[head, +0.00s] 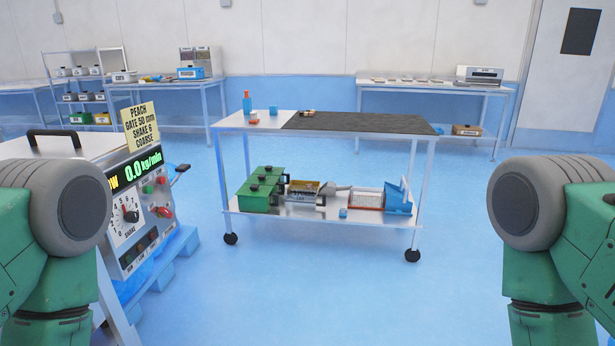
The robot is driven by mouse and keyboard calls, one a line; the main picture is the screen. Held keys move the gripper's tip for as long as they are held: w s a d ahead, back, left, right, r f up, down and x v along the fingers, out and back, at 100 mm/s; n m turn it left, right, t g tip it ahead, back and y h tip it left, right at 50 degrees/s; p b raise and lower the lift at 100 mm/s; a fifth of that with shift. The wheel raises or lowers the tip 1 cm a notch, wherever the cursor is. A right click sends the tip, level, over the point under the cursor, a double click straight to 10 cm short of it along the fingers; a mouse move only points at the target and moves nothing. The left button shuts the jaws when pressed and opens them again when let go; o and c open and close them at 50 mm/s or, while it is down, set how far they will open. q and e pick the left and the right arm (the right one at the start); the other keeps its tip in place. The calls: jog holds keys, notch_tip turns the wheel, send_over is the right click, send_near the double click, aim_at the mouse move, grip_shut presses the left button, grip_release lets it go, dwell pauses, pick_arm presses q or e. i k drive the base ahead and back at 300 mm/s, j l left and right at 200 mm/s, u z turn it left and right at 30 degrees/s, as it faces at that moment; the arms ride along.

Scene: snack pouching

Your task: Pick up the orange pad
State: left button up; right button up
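A small orange-red item (254,121), perhaps the orange pad, sits at the left end of the wheeled cart's top (228,121). It is too small to make out its shape clearly. A blue bottle (247,104) stands just behind it, and a blue block (273,112) is to its right. A small tan and dark item (308,113) lies farther right, on the edge of the dark mat. Only upper parts of my two arms show at the left and right edges. Neither gripper is in view.
The cart's lower shelf (330,216) holds green boxes (262,188), trays and a blue device (398,198). A control machine (138,215) stands close on the left. Benches line the back wall. The blue floor (330,300) before the cart is clear.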

aim_at(254, 119)
jog(key=i+l, duration=0.1)
jog(key=i, duration=0.55)
jog(key=i+l+u, duration=0.1)
jog(key=i, duration=0.6)
jog(key=i+l, duration=0.2)
jog(key=i, duration=0.45)
